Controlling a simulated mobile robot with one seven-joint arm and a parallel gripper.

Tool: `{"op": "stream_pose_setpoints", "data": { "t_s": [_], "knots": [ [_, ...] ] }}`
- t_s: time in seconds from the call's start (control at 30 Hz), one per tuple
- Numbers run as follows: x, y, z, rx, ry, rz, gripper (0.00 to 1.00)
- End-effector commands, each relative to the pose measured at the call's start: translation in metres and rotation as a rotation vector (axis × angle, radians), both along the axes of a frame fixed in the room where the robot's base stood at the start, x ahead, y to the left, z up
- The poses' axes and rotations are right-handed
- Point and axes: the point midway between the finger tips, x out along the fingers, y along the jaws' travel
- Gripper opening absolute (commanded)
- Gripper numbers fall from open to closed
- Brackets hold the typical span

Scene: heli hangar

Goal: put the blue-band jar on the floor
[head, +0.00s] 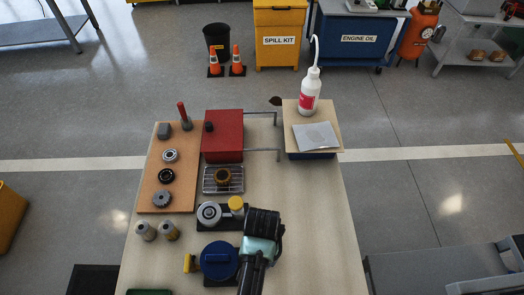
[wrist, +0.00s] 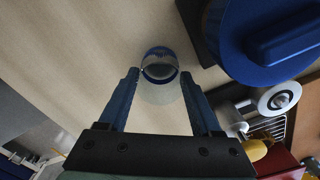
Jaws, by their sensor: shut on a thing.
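The blue-band jar (wrist: 160,68) shows in the wrist view as a small clear, rounded jar with a blue band. My gripper (wrist: 159,76) is shut on it, with one dark blue finger at each side. Pale table surface lies behind the jar in that view; I cannot tell whether it touches the table. In the head view my gripper (head: 262,222) is over the front right of the table, and the jar is hidden behind it. The grey floor (head: 410,195) shows around the table.
A grey platform (head: 435,265) stands at right. Floor between it and the table is narrow.

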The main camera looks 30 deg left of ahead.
Motion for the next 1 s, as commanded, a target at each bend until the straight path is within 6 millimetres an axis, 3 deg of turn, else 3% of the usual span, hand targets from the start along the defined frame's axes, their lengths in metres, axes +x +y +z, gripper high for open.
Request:
{"op": "stream_pose_setpoints", "data": {
  "t_s": [0.27,0.3,0.43,0.77,0.87,1.0],
  "knots": [
    [0.0,0.0,-0.003,0.0,0.0,0.0,0.08],
    [0.0,0.0,-0.003,0.0,0.0,0.0,0.71],
    [0.0,0.0,-0.002,0.0,0.0,0.0,0.94],
    [0.0,0.0,0.0,0.0,0.0,0.0,0.96],
    [0.0,0.0,0.008,0.0,-0.001,0.0,0.96],
    [0.001,0.0,0.034,0.002,-0.004,0.0,0.96]
  ]
}}
